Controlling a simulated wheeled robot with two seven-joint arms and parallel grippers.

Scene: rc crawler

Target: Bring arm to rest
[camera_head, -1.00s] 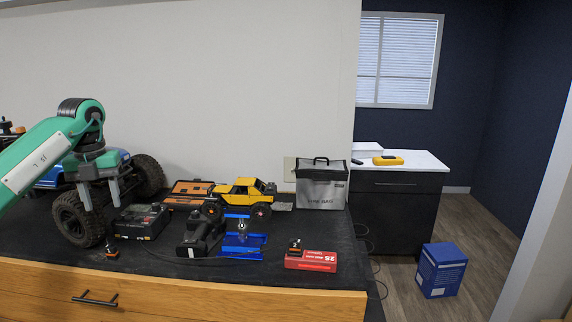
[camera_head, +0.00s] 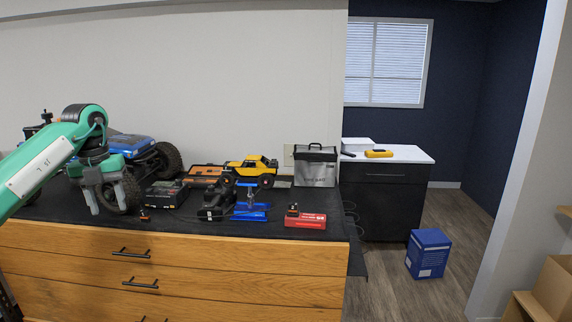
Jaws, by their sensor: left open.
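My left arm comes in from the left, green and white. Its gripper (camera_head: 108,200) hangs downward, open, with two grey-green fingers apart and nothing seen between them. It overlaps the front wheel of the blue crawler (camera_head: 132,142) in the picture; I cannot tell whether they touch. A yellow crawler (camera_head: 250,168) stands further back on the black bench top. A red battery pack (camera_head: 306,220) lies near the front right edge. My right gripper is not in view.
On the bench stand a dark charger (camera_head: 166,193), a black device (camera_head: 215,203), a blue stand (camera_head: 250,212), an orange case (camera_head: 206,174) and a grey bag (camera_head: 315,167). Wooden drawers (camera_head: 190,258) are below. A blue box (camera_head: 428,254) sits on the open floor at right.

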